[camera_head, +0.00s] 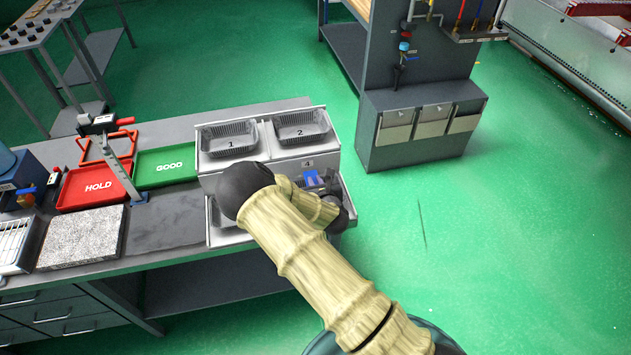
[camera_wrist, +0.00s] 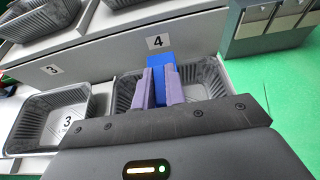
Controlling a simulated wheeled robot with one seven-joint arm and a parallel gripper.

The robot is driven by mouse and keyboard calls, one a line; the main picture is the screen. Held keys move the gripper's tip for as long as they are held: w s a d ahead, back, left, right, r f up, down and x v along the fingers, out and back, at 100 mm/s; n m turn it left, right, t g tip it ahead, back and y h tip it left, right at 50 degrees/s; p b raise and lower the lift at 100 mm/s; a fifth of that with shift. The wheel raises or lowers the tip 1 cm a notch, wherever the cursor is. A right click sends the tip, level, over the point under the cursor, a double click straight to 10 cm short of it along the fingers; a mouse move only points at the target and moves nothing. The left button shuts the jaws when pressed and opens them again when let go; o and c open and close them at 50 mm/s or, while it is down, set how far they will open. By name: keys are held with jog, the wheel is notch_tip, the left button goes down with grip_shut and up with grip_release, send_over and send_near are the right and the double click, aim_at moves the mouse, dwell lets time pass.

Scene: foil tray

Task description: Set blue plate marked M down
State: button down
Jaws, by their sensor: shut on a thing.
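My gripper (camera_wrist: 164,82) is shut on a blue plate (camera_wrist: 162,59), its two purple fingers on either side of it. The plate's M mark cannot be seen. In the wrist view the plate shows in front of the number 4 label, over the foil tray (camera_wrist: 208,77) below that label. Whether it touches the tray cannot be told. In the head view my gripper (camera_head: 315,182) is at the right end of the bench, and my arm hides much of that area.
A foil tray marked 3 (camera_wrist: 22,128) sits left of it. Foil trays 1 (camera_head: 230,152) and 2 (camera_head: 300,138) stand on the raised step behind. The green GOOD tray (camera_head: 168,178) and red HOLD tray (camera_head: 75,202) lie further left. A grey cabinet (camera_head: 420,165) stands beyond the bench.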

jog(key=shift+f+b, duration=0.45)
jog(key=shift+a+f, duration=0.1)
jog(key=shift+f, duration=0.1)
jog(key=c, duration=1.7)
grip_release()
jog(key=shift+w, duration=0.1)
jog(key=shift+o, duration=1.2)
jog(key=shift+d, duration=0.25)
jog(key=shift+a+r, duration=0.2)
jog(key=shift+a, duration=0.1)
jog(key=shift+r, duration=0.25)
jog(key=b+v, duration=0.2)
jog(key=v, duration=1)
jog(key=shift+r, duration=0.25)
